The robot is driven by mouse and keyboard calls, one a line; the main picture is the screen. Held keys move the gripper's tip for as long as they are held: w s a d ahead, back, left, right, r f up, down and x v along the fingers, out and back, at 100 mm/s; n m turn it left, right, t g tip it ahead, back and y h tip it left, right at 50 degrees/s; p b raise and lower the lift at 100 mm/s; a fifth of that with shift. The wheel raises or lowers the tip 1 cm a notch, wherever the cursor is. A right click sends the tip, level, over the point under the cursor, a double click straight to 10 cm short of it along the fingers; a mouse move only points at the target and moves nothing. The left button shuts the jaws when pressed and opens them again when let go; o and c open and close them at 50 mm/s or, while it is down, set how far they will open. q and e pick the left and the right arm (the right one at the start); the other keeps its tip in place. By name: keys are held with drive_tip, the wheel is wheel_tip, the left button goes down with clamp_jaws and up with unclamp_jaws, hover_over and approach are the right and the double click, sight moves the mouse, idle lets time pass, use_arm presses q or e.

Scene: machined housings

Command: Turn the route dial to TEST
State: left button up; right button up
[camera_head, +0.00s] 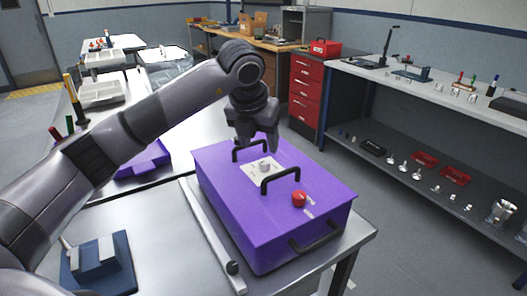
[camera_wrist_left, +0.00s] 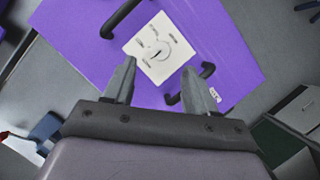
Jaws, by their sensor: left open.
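The route dial (camera_head: 264,165) is a small pale knob on a white square plate (camera_head: 252,173) on top of a purple housing (camera_head: 235,217). In the left wrist view the dial (camera_wrist_left: 154,54) has a dark pointer line, with small markings around it on the plate (camera_wrist_left: 172,66); I cannot read which is TEST. My left gripper (camera_head: 258,147) points down above the far part of the housing, near the dial and apart from it. In the left wrist view its two fingers (camera_wrist_left: 159,68) are spread with nothing between them. My right gripper is not in view.
Black handles (camera_head: 281,180) stand up on the housing's top beside the plate, and a red knob (camera_head: 299,198) sits nearer the front. A metal bar (camera_head: 212,238) lies along the housing's left side. A blue fixture (camera_head: 98,265) stands at the bench's front left.

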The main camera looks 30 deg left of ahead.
sight(264, 162)
use_arm(q)
drive_tip(key=p+x, duration=0.1)
drive_tip(key=x, duration=0.5)
drive_tip(key=shift+f, duration=0.35)
clamp_jaws()
